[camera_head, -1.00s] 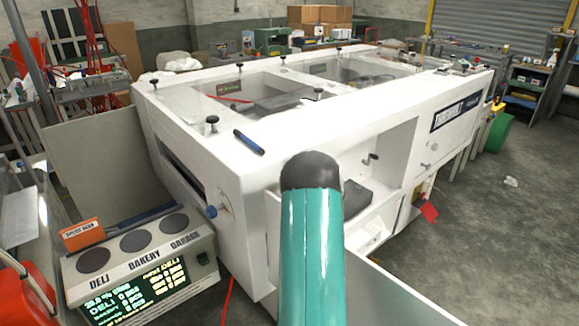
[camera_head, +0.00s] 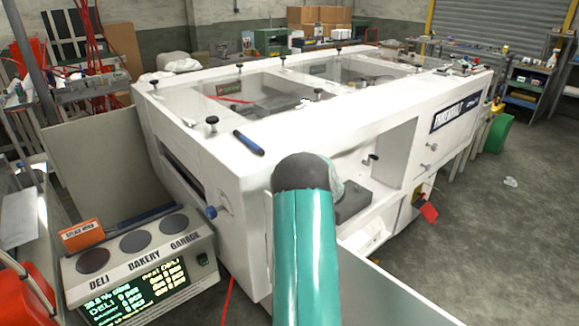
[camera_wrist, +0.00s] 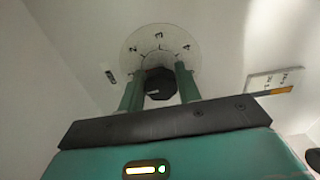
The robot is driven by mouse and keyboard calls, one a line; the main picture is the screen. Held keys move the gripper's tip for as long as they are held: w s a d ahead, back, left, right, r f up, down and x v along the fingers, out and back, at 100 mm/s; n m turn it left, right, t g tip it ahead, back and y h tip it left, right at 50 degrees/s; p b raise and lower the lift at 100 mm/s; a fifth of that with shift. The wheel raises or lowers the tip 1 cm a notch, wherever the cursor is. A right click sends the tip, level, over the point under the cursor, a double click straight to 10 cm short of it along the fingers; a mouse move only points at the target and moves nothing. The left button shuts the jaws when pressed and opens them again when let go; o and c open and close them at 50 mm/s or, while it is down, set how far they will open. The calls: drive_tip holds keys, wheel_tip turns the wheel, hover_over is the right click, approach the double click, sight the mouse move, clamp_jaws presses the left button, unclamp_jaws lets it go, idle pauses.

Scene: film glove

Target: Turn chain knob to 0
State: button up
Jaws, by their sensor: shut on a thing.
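A black knob (camera_wrist: 160,84) sits in the middle of a round pale dial plate (camera_wrist: 160,42) on a white wall in the wrist view. Dark marks ring the plate, too small to read surely. A small light mark shows on the knob's face, but I cannot tell which number the knob points to. My gripper (camera_wrist: 159,82) has its two green fingers on either side of the knob, shut on it. In the head view my arm hides the gripper, and I cannot make out this knob there.
The large white machine (camera_head: 190,122) fills the middle, with an open recess (camera_head: 390,155) in its side. A blue knob (camera_head: 211,212) sticks out at its left end. A control box (camera_head: 190,243) labelled "DELI BAKERY GARAGE" stands front left. A white label (camera_wrist: 275,80) lies right of the dial.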

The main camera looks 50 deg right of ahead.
drive_tip(key=o, duration=1)
drive_tip(key=shift+c, duration=0.2)
drive_tip(key=v, duration=1.4)
